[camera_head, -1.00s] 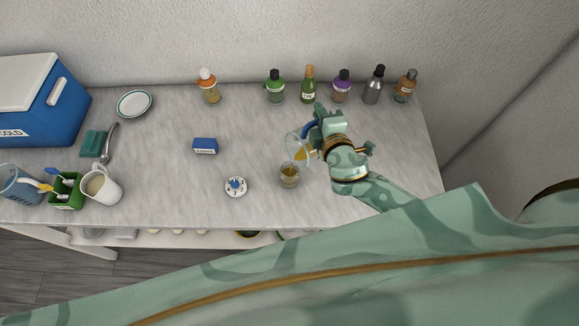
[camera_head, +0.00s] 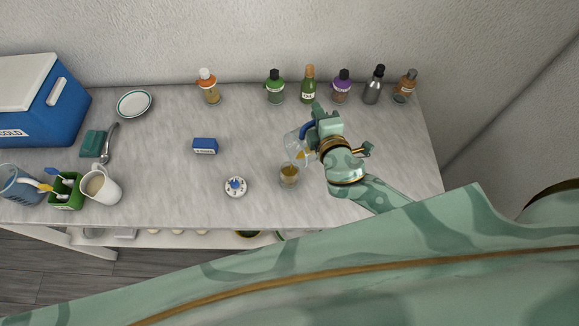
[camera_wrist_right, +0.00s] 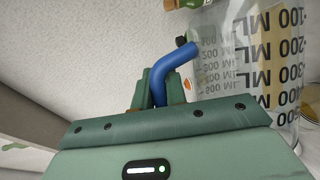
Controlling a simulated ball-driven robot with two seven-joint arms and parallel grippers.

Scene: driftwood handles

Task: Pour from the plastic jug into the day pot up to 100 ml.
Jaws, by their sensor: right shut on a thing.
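The clear plastic jug (camera_head: 297,147) with a blue handle is tilted to the left, with amber liquid in it. My right gripper (camera_head: 317,125) is shut on the blue handle. In the right wrist view the jug (camera_wrist_right: 240,70) shows black ML marks, upside down, and the blue handle (camera_wrist_right: 172,75) sits between the fingers (camera_wrist_right: 155,95). A small clear pot (camera_head: 289,175) with amber liquid stands on the counter just below the jug's lip. I take it for the day pot; its marks are too small to read. My left gripper is not in view.
Several bottles (camera_head: 309,85) line the back of the counter (camera_head: 200,190). A white dial (camera_head: 236,187) and a blue box (camera_head: 205,146) stand left of the pot. A white pitcher (camera_head: 102,187), a green caddy (camera_head: 66,192) and a blue cooler (camera_head: 40,105) are at the left.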

